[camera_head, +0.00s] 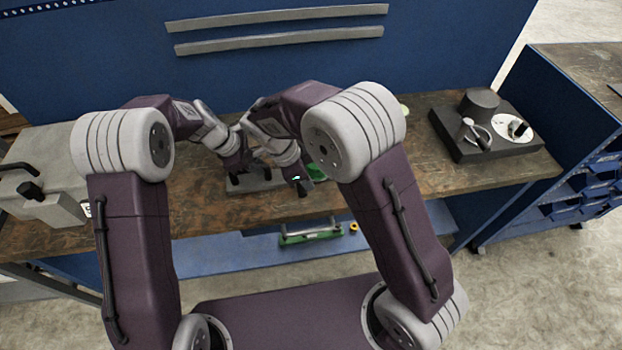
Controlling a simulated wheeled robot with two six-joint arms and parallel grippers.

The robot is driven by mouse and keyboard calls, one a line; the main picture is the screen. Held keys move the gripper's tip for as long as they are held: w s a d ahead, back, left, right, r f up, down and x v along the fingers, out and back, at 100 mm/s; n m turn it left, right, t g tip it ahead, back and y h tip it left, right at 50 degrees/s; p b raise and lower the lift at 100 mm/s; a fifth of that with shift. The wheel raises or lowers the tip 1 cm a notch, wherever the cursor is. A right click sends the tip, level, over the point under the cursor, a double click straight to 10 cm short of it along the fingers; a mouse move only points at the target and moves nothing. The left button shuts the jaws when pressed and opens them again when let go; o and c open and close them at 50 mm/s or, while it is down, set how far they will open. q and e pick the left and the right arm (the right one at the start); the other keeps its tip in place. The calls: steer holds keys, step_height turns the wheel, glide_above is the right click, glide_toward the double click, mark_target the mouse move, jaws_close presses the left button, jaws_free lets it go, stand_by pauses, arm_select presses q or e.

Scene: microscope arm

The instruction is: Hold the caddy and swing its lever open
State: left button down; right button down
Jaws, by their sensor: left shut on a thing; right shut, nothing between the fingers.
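A low dark grey piece, which I take to be the caddy (268,182), sits on the wooden bench in front of me, largely covered by my grippers. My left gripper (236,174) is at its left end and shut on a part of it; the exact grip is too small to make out. My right gripper (303,187) is shut and empty, near the caddy's right end. A green part (317,172) shows just beside the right gripper. I cannot make out the lever; my arms and grippers hide much of this area.
A black device (462,147) with a cylinder, small handle and white disc stands at the bench's right. A grey case (50,165) with black handles is at the left. A green item with a bar handle (312,236) is lower down. Bare bench (415,175) lies right of my arms.

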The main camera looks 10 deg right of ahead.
steer(key=shift+a, duration=0.15)
stand_by(0.4)
step_height(320, 180, up, 10)
steer(key=shift+d, duration=0.3)
steer(key=shift+r, duration=0.1)
stand_by(0.3)
arm_select(q)
steer(key=c, duration=1.2)
jaws_free()
steer(key=shift+o, duration=0.2)
steer(key=shift+r, duration=0.1)
